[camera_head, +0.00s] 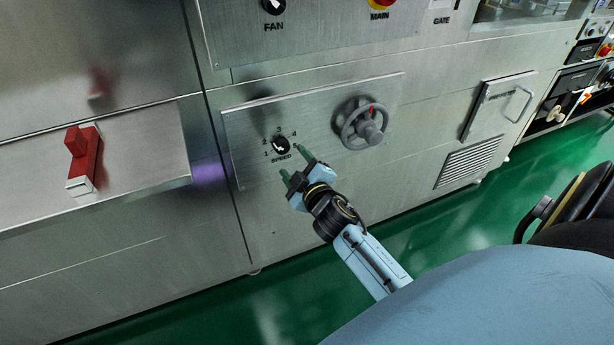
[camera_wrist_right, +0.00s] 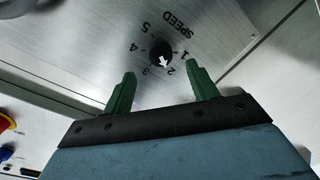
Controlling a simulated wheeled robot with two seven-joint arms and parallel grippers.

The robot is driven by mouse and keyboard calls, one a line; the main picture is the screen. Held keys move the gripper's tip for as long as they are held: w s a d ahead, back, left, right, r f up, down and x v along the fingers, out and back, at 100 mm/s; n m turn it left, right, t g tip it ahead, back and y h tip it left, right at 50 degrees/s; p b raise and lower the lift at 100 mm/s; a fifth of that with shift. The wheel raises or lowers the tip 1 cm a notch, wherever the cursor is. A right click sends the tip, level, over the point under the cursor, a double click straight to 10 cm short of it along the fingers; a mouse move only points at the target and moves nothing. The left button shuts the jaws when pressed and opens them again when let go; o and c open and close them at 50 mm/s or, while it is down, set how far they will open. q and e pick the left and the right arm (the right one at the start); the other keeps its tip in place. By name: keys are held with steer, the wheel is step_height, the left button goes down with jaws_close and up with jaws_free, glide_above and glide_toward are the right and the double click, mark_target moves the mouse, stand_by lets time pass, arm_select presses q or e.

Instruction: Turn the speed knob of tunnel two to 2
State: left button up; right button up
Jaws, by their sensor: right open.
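The speed knob (camera_head: 281,145) is a small black dial with a white pointer on a grey metal panel, above the word SPEED. In the right wrist view the knob (camera_wrist_right: 159,52) shows upside down, with its white arrow pointing down, close to the number 2. The exact alignment is hard to tell. My right gripper (camera_head: 295,165) is open, its two green fingers apart and empty, just in front of the panel and slightly below and right of the knob. In the wrist view the gripper (camera_wrist_right: 160,70) has the knob between and beyond its fingertips. My left gripper is not in view.
A handwheel (camera_head: 361,123) with a red mark stands out from the same panel, right of the knob. A FAN knob (camera_head: 273,5) and red MAIN switch (camera_head: 381,3) sit above. A red lever switch (camera_head: 83,160) is at left, a hatch with a handle (camera_head: 498,103) at right.

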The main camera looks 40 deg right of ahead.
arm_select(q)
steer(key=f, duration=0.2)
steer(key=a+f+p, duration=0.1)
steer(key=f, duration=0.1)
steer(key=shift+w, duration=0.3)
arm_select(e)
steer(key=v, duration=0.7)
steer(key=shift+s, duration=0.2)
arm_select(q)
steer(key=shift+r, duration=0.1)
arm_select(e)
steer(key=shift+a, duration=0.1)
